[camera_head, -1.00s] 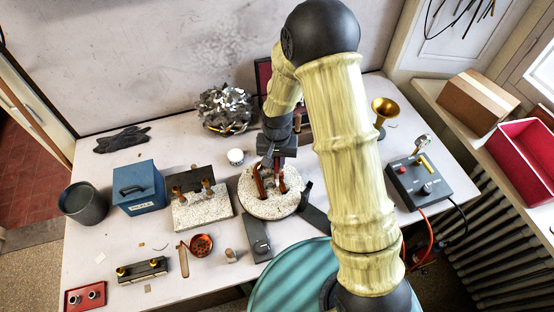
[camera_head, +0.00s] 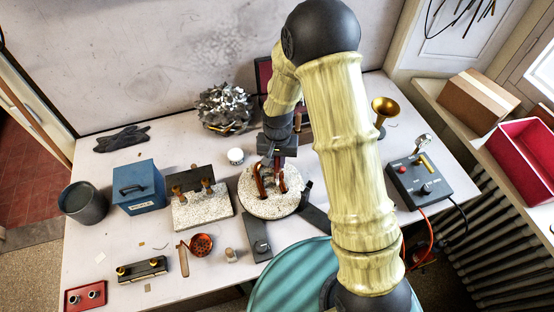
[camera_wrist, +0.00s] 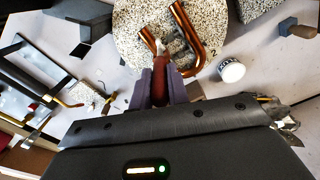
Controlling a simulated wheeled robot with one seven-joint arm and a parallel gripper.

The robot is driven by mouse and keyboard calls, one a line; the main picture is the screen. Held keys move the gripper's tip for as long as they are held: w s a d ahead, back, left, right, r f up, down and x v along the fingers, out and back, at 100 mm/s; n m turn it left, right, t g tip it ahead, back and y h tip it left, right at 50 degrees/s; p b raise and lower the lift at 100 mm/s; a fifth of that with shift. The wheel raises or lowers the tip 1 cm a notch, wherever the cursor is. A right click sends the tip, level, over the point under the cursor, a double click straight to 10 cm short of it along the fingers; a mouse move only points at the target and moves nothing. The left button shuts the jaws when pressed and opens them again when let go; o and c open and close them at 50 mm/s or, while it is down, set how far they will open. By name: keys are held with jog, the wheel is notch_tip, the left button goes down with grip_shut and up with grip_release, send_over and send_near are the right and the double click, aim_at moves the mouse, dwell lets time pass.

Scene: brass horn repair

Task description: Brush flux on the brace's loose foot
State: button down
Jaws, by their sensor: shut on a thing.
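My gripper (camera_wrist: 168,88) is shut on a brush with a red-brown handle (camera_wrist: 160,66). The brush's pale tip (camera_wrist: 147,36) points at the copper tubes (camera_wrist: 187,38), close beside their left leg; I cannot tell whether it touches. In the head view my gripper (camera_head: 277,158) is over the round speckled board (camera_head: 270,208), where the copper tubes (camera_head: 262,182) lie. The brace and its loose foot are too small or hidden to make out clearly. A small white pot (camera_wrist: 231,70) stands right of the board in the wrist view; it also shows in the head view (camera_head: 235,156).
A blue box (camera_head: 139,188) and a dark bin (camera_head: 83,203) stand at the left. A speckled block with brass pieces (camera_head: 203,212) lies left of the board. Silvery crumpled metal (camera_head: 225,106) sits behind. A control box (camera_head: 420,184) and a brass horn bell (camera_head: 384,108) are at the right.

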jog(key=shift+s+r+p, duration=0.1)
jog(key=shift+r+p, duration=0.4)
jog(key=shift+r, duration=0.3)
jog(key=shift+r+p, duration=2.75)
jog(key=shift+r, duration=1)
jog(key=shift+f, duration=0.15)
